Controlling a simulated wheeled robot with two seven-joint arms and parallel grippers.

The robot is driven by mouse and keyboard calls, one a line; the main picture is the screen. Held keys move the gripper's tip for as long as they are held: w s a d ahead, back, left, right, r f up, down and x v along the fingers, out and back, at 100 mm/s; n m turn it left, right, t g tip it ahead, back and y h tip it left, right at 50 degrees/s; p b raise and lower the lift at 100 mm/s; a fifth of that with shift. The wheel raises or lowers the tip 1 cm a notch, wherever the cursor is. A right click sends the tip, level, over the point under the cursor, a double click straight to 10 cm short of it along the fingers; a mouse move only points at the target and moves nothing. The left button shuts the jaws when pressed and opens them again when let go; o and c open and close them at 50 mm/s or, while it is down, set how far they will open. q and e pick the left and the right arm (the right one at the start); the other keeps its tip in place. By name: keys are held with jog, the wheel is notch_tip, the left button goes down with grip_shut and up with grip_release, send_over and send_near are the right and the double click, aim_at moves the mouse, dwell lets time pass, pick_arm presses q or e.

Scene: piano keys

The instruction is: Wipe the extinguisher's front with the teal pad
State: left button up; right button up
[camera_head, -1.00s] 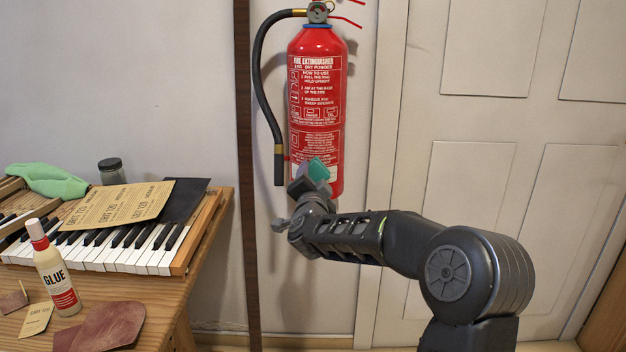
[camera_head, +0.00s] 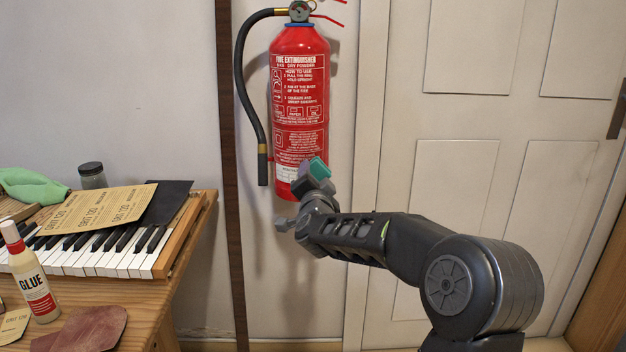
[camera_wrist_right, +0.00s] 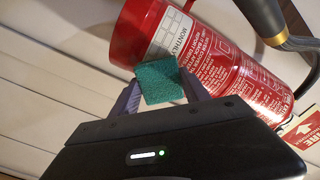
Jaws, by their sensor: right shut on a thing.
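The red fire extinguisher (camera_head: 300,85) hangs upright on the wall, its front label facing me. It also shows tilted in the right wrist view (camera_wrist_right: 228,72). My right gripper (camera_head: 313,180) is shut on the teal pad (camera_head: 319,168), at the lower right of the extinguisher. In the right wrist view the pad (camera_wrist_right: 160,82) sits between the fingertips and overlaps the bottom part of the extinguisher near the white monthly label. I cannot tell whether the pad touches it. My left gripper is not in view.
A wooden bench with piano keys (camera_head: 95,255) stands at the left, holding sandpaper sheets (camera_head: 100,212), a glue bottle (camera_head: 30,275), a jar (camera_head: 92,175) and a green cloth (camera_head: 32,186). The extinguisher's black hose (camera_head: 243,95) hangs at its left. A panelled door (camera_head: 460,130) is at the right.

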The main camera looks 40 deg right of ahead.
jog(key=shift+w, duration=0.1)
jog(key=w+a, duration=0.1)
jog(key=w+a+p, duration=0.1)
jog(key=a, duration=0.1)
jog(key=shift+w+a, duration=0.15)
dwell(0.4)
jog(key=b+v, duration=0.1)
jog(key=v, duration=0.5)
dwell(0.5)
